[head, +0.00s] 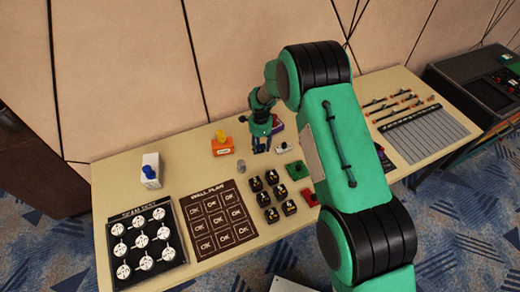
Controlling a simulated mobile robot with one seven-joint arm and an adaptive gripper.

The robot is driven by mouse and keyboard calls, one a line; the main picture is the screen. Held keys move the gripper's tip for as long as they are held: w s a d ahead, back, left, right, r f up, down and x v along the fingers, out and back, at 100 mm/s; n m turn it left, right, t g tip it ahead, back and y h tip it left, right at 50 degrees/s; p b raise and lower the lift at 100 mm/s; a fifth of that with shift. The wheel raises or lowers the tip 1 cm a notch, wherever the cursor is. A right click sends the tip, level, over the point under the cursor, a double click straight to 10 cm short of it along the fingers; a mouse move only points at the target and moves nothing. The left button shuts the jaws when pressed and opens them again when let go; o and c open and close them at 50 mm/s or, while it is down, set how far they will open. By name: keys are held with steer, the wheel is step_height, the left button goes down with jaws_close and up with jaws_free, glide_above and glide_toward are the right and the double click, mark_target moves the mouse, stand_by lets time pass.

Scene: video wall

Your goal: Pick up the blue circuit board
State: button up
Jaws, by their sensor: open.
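My gripper (261,150) is open and points down over the back middle of the table, at the end of my green arm. Bluish patches show at its fingertips, but I cannot tell whether they are the blue circuit board or part of the gripper. No blue circuit board can be made out clearly elsewhere; my gripper and arm hide part of the table. A green board (297,171) and a red board (310,197) lie to the right and nearer than my gripper. A small white piece (284,147) lies just right of the gripper.
The table (120,180) also holds an orange block with a yellow top (222,145), a purple-and-red thing (277,123), a grey cylinder (241,166), several black-and-yellow blocks (271,196), a brown "OK" panel (217,218) and a white box with a blue knob (151,170).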

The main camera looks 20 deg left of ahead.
steer(key=shift+f, duration=1.45)
jaws_close()
